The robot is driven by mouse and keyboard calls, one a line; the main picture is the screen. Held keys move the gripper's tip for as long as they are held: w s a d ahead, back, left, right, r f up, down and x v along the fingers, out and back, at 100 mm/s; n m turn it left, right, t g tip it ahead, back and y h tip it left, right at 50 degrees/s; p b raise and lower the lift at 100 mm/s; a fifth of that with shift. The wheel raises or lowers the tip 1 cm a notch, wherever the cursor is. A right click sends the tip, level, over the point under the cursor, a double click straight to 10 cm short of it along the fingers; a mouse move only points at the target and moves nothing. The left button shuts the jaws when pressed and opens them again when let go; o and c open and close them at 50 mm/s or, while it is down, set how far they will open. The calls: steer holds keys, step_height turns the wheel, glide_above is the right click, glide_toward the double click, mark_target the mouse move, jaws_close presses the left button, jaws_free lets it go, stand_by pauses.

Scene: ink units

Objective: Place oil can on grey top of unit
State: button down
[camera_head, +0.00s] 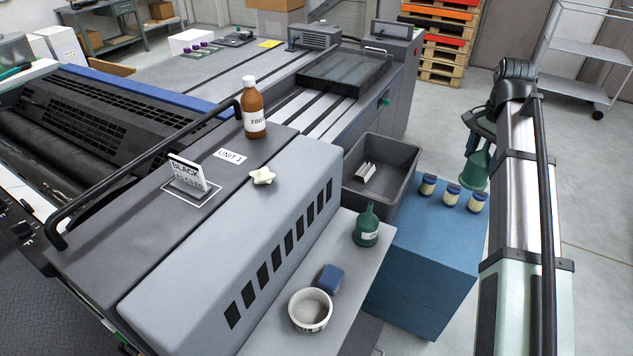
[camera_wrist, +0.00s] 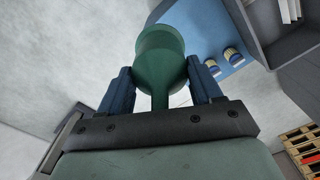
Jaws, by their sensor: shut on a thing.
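My gripper (camera_wrist: 160,88) is shut on a green can-like object (camera_wrist: 160,55) with a wide rounded body and a narrow stem between the fingers. In the head view this green object (camera_head: 477,168) hangs at the right edge of the blue cabinet, partly hidden by my arm. I see no label on it. Another green can (camera_head: 366,228), with a spout and a white label, stands upright on a pale grey shelf (camera_head: 350,262). The grey top of the unit (camera_head: 130,228) bears a "UNIT 1" label, a brown bottle (camera_head: 254,112), a "BLACK" sign (camera_head: 188,176) and a crumpled cloth (camera_head: 262,176).
The blue cabinet (camera_head: 420,270) carries three small jars (camera_head: 452,196). A dark grey bin (camera_head: 385,178) sits beside it. A white bowl (camera_head: 310,312) and blue block (camera_head: 331,279) stand on the shelf. A black rail (camera_head: 140,175) borders the unit's top. Bare room lies around the cloth.

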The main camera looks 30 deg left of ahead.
steer(key=s+a+r+m, duration=0.3)
steer(key=s+a+r, duration=0.1)
steer(key=a, duration=1.2)
steer(key=s+a+r+m, duration=0.3)
steer(key=s+a+r, duration=0.15)
steer(key=a, duration=1.05)
steer(key=s+a+r+m, duration=0.4)
steer(key=a, duration=1.2)
steer(key=shift+w+d+f, duration=0.1)
steer(key=shift+d+f, duration=0.05)
steer(key=shift+f, duration=4.45)
steer(key=shift+f, duration=0.15)
steer(key=shift+c, duration=0.9)
jaws_free()
step_height(320, 180, up, 8)
